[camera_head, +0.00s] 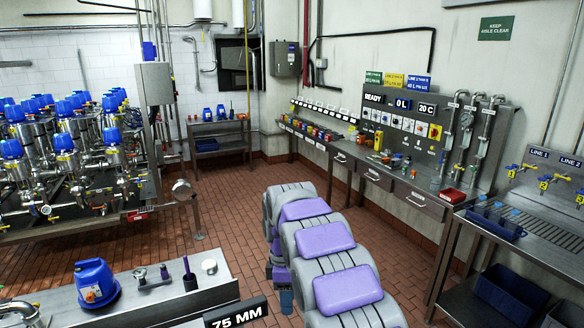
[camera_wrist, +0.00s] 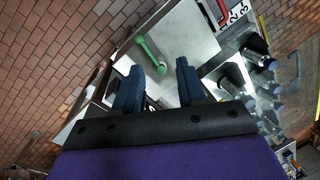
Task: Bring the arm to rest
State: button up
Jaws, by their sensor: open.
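My arm, grey with purple pads, reaches forward from the bottom middle of the head view over the tiled floor. My gripper (camera_wrist: 159,72) shows in the wrist view with two dark blue fingers spread apart. Nothing is held between them. A green bar-shaped part (camera_wrist: 152,52) with a round end lies beyond the fingertips on a pale metal surface (camera_wrist: 185,42). The gripper's fingers cannot be made out clearly in the head view.
A control panel bench (camera_head: 405,195) lines the right wall, with a sink table (camera_head: 540,225) nearer. Brick-tiled floor (camera_head: 225,205) lies open between.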

jog(key=s+d+r+m, duration=0.3)
jog(key=s+d+m, duration=0.15)
jog(key=s, duration=0.45)
jog(key=s+d+r+m, duration=0.35)
jog(key=s+d, duration=0.25)
jog(key=s, duration=0.2)
jog(key=s+d+f+m, duration=0.1)
jog(key=s+m, duration=0.2)
jog(key=s, duration=0.4)
jog(key=s+d+f+m+b, duration=0.1)
jog(key=s+d+f+m, duration=0.1)
jog(key=s, duration=0.6)
jog(key=s+d+f+m, duration=0.1)
jog(key=s+m, duration=0.3)
jog(key=s, duration=0.4)
jog(key=shift+d+f+y, duration=0.3)
jog(key=shift+d+f, duration=0.1)
jog(key=shift+d, duration=0.2)
